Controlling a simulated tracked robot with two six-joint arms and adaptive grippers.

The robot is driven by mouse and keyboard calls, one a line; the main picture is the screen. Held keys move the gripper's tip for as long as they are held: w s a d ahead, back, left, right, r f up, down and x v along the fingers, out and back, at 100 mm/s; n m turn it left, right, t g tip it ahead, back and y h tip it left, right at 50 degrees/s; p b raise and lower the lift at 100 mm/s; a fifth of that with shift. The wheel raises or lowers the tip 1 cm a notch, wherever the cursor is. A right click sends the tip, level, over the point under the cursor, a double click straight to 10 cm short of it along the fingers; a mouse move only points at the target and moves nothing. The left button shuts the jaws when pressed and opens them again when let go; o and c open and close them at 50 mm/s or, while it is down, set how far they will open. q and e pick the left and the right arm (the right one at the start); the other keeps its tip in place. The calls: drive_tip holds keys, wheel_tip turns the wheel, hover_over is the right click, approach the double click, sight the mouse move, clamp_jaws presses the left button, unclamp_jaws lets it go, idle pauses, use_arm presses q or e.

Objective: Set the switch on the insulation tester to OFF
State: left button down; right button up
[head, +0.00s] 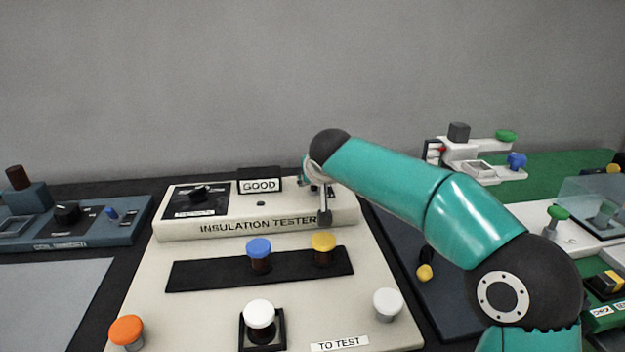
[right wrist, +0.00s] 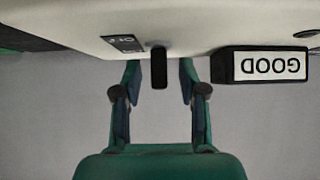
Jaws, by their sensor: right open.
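The insulation tester (head: 175,228) is a cream console at the centre of the head view. Its switch (right wrist: 159,68) shows in the right wrist view as a dark lever on the cream panel, beside a small black plate (right wrist: 123,43) with lettering too small to read surely. My right gripper (right wrist: 160,82) is open, with one finger on each side of the lever and visible gaps to it. In the head view my right gripper (head: 318,190) is at the console's raised back part, right of the GOOD sign (head: 260,185), and mostly hides the switch. My left gripper is not in view.
A black knob (head: 198,193) is at the console's back left. Blue (head: 259,249) and yellow (head: 323,243) capped posts stand in front, with white (head: 259,315) and orange (head: 127,330) ones nearer. In the right wrist view the GOOD box (right wrist: 260,66) is close to the right finger.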

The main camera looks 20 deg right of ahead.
drive_tip(key=v, duration=1.2)
drive_tip(key=shift+c, duration=0.4)
